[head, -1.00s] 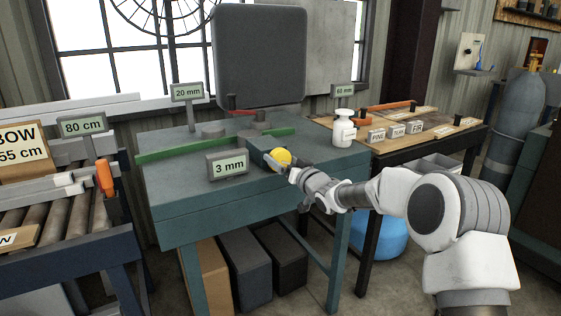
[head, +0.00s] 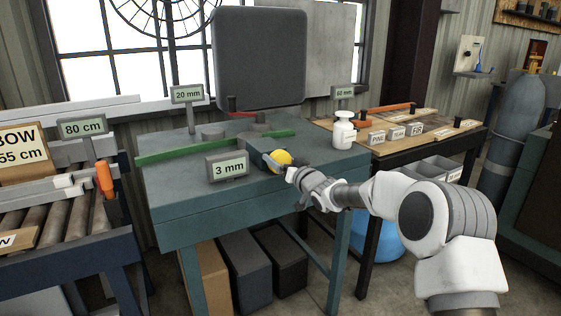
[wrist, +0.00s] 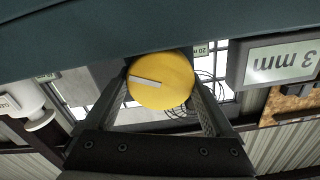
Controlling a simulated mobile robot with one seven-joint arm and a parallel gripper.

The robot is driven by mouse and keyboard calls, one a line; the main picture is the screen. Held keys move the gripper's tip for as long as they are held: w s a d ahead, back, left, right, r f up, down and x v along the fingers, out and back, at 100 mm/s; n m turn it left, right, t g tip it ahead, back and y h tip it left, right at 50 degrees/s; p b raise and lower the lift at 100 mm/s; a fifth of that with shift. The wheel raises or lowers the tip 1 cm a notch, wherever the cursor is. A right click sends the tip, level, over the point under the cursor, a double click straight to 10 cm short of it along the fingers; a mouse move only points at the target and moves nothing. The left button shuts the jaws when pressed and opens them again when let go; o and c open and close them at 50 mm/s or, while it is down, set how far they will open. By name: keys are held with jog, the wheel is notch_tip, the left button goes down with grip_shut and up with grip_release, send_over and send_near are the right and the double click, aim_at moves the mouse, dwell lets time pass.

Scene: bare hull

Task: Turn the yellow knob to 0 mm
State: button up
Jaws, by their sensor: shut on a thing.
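The yellow knob (head: 281,158) sits at the front right part of the teal workbench (head: 200,200). It also shows in the wrist view (wrist: 162,82), round, with a pale pointer line lying almost level and tilted slightly. My gripper (head: 279,166) is shut on the knob, one finger on each side. A sign reading "3 mm" (head: 227,166) stands on the bench to the left of the knob; it shows upside down in the wrist view (wrist: 280,62).
Signs read "20 mm" (head: 187,94) and "80 cm" (head: 83,128). A green bar (head: 175,152) lies across the bench. A white bottle (head: 344,130) stands at its right. A roller table (head: 65,210) is at left, a wooden-topped table (head: 440,136) at right.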

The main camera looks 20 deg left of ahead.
jog(key=n+b, duration=0.2)
jog(key=n, duration=0.2)
jog(key=shift+s+a+f+n+b, duration=0.1)
jog(key=shift+n+b, duration=0.2)
jog(key=shift+b, duration=0.1)
jog(key=shift+s+n+b, duration=0.1)
jog(key=shift+n+b, duration=0.7)
jog(key=shift+n, duration=1.4)
jog(key=o, duration=1.1)
jog(key=p+v, duration=0.3)
jog(key=v, duration=1.4)
jog(key=shift+s, duration=0.25)
